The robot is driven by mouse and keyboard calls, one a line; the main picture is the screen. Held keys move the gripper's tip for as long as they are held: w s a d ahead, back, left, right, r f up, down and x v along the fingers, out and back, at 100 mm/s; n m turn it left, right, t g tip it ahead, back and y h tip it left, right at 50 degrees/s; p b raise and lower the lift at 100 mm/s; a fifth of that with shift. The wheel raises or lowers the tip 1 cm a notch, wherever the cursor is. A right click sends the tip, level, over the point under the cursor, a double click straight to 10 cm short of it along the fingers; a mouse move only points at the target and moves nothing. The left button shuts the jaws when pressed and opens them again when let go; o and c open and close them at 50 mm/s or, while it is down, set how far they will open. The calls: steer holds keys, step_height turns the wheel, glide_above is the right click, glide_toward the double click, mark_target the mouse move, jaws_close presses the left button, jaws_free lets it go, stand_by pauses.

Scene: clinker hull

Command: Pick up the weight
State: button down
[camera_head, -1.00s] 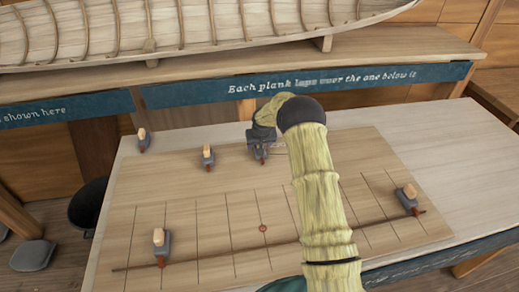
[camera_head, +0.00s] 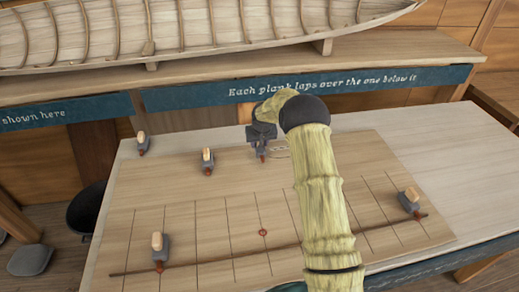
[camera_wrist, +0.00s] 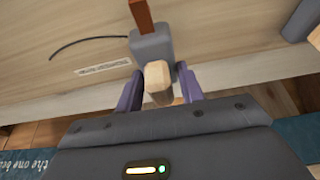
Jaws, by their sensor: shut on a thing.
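The weight is a grey block with a pale wooden grip and a red-brown tip. In the head view, this weight (camera_head: 262,151) is at the back edge of the drawing board, below my gripper (camera_head: 262,134). In the wrist view, the grey weight (camera_wrist: 152,46) shows with its wooden grip (camera_wrist: 157,78) between the two purple fingers of my gripper (camera_wrist: 160,88). The fingers are shut on the grip. My arm hides part of the board. I cannot tell whether the weight touches the board.
Several similar weights stand around, at the back left (camera_head: 142,143), left of mine (camera_head: 208,160), and on both ends of a thin dark batten (camera_head: 215,262). The board (camera_head: 180,207) lies on a pale table (camera_head: 440,160). A boat hull (camera_head: 200,35) stands on a shelf behind.

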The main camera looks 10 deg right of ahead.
step_height(320, 180, up, 7)
steer(key=shift+r+b, duration=0.15)
steer(key=shift+b, duration=0.8)
